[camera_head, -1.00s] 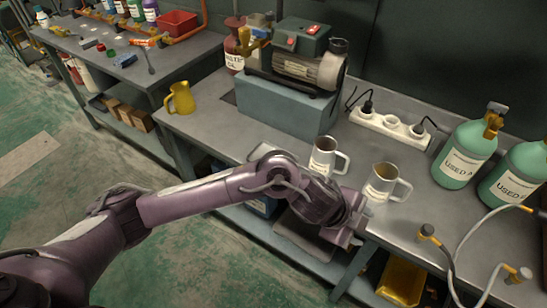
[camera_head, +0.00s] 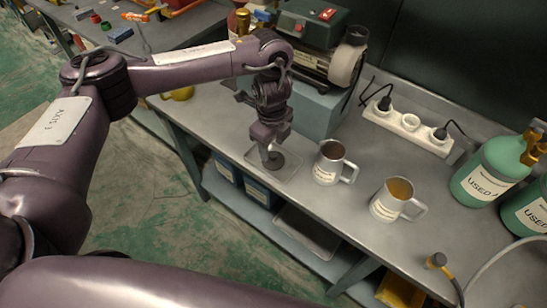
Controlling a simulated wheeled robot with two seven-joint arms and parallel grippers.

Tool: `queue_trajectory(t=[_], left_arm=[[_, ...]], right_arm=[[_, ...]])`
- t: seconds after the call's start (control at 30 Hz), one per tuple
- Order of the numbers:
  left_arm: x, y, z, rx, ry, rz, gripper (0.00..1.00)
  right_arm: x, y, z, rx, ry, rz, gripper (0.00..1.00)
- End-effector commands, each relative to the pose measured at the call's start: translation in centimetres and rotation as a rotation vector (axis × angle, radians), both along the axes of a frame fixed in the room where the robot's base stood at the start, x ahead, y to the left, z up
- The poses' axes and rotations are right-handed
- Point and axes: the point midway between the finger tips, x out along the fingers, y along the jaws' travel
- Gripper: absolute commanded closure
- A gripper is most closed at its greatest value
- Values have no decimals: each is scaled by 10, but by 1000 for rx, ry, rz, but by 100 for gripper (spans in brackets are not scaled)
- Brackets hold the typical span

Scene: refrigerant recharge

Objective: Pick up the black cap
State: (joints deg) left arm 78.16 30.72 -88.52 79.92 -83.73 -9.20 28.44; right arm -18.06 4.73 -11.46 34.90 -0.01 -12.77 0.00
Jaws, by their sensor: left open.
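The black cap (camera_head: 275,162) is a small dark round piece lying in a shallow grey tray (camera_head: 286,176) near the front edge of the workbench. My left gripper (camera_head: 268,155) points down directly over the tray, with its fingers at the cap. It is open; the fingers partly hide the cap, and I cannot tell whether they touch it. My right gripper is not in view.
Two metal mugs stand right of the tray, a near one (camera_head: 331,165) and a farther one (camera_head: 393,200). A pump (camera_head: 318,50) on a grey-blue box (camera_head: 318,110) is behind. A power strip (camera_head: 408,128) and green bottles (camera_head: 484,170) are at right.

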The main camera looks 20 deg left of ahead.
Motion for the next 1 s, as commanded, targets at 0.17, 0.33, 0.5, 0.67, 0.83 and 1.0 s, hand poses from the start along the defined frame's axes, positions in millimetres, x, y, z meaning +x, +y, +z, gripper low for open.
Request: queue_trajectory(t=[0.17, 0.33, 0.5, 0.67, 0.83, 1.0], left_arm=[[5, 0, -31, -2, 4, 1, 50], [6, 0, -43, -2, 1, 0, 50], [6, 0, -42, 0, -1, -1, 50], [6, 0, -42, -1, -1, -1, 64], [6, 0, -42, -1, -1, -1, 86], [6, 0, -42, -1, -1, -1, 100]], right_arm=[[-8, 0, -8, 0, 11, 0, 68], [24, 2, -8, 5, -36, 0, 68], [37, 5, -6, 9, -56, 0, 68], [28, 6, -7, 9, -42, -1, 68], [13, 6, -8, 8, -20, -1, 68], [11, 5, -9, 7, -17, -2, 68]])
